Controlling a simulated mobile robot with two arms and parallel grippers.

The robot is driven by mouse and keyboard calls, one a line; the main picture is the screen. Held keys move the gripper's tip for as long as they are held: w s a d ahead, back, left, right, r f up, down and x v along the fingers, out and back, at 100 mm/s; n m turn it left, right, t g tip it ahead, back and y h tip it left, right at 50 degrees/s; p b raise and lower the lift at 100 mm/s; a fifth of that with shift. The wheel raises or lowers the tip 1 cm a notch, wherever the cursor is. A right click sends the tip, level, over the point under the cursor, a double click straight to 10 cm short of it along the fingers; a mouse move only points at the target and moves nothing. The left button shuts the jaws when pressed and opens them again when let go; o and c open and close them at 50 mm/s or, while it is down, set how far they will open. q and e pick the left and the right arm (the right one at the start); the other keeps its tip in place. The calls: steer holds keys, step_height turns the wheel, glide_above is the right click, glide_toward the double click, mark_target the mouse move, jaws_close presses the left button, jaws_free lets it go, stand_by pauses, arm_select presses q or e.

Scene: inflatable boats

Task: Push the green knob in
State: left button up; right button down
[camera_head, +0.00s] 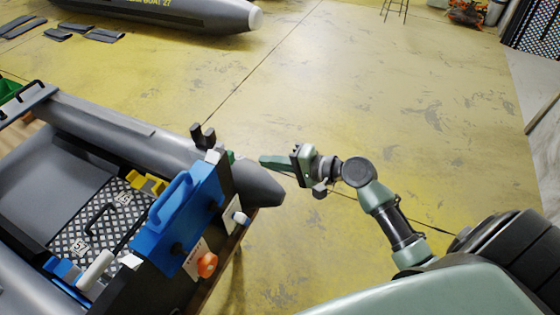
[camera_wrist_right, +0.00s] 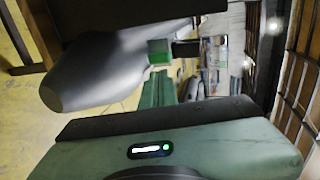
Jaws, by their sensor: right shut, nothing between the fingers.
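The green knob (camera_head: 231,157) shows as a small green piece at the far end of the boat's upright dark end board, partly hidden. In the right wrist view it is a bright green block (camera_wrist_right: 158,47) beside the grey boat tube. My right gripper (camera_head: 264,161) is shut and empty, to the right of the knob, with its fingers pointing left toward it. In the right wrist view the gripper's fingertips (camera_wrist_right: 158,74) are just below the green block; I cannot tell whether they touch it. My left gripper is not in view.
The grey inflatable boat (camera_head: 120,130) lies at the left. Its end board carries a blue part (camera_head: 180,222), a white knob (camera_head: 240,217) and an orange knob (camera_head: 207,264). Another boat (camera_head: 190,12) lies behind. The yellow floor (camera_head: 400,90) is clear around my right arm.

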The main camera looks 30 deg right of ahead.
mark_target(232, 152)
steer(key=x, duration=0.5)
steer(key=r+p+x, duration=0.1)
steer(key=x, duration=0.2)
steer(key=shift+w+a, duration=0.1)
steer(key=shift+w, duration=0.1)
steer(key=shift+w+a, duration=0.8)
steer(key=shift+w, duration=0.2)
steer(key=shift+s, duration=0.1)
